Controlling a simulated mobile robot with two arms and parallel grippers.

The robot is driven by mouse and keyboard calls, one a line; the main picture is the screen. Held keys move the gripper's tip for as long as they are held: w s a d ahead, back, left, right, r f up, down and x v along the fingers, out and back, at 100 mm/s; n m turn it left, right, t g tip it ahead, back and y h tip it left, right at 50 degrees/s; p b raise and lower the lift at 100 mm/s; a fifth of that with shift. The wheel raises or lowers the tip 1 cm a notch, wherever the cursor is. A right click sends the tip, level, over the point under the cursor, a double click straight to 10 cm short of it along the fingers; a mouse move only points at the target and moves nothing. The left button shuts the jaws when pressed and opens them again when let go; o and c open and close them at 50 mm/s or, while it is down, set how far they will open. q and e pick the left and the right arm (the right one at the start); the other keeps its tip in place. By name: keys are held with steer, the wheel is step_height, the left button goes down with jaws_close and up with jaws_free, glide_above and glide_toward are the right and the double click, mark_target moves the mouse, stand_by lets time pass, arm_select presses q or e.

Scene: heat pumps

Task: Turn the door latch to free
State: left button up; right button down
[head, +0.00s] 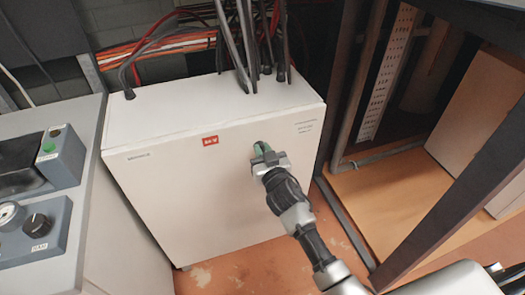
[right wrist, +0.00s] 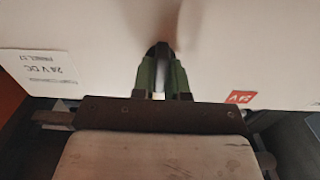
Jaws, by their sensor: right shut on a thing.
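The white cabinet (head: 190,195) stands in the middle of the head view with its front door face towards me. My right gripper (head: 261,150) reaches the right-hand part of that face. In the right wrist view its two green fingertips (right wrist: 160,76) are close together, shut on a small dark latch (right wrist: 159,48) on the door. Most of the latch is hidden between the fingers, so its exact angle is hard to tell. The door face looks flush with the cabinet. My left gripper is not in view.
A red label (head: 210,141) is on the door, and it also shows in the right wrist view (right wrist: 241,97). Black cables (head: 250,45) enter the cabinet top. A grey control console (head: 50,190) stands at left. A dark frame (head: 470,170) stands at right.

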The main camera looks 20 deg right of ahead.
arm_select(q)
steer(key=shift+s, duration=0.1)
arm_select(e)
steer(key=shift+n, duration=0.3)
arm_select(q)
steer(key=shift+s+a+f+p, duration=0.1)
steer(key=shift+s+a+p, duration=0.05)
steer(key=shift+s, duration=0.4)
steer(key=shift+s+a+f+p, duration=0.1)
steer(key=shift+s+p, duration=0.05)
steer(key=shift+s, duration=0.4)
arm_select(e)
steer(key=n, duration=1.7)
steer(key=shift+a+f, duration=0.25)
steer(key=shift+f, duration=0.05)
steer(key=shift+n, duration=0.3)
steer(key=c, duration=1.1)
jaws_free()
steer(key=shift+c, duration=0.2)
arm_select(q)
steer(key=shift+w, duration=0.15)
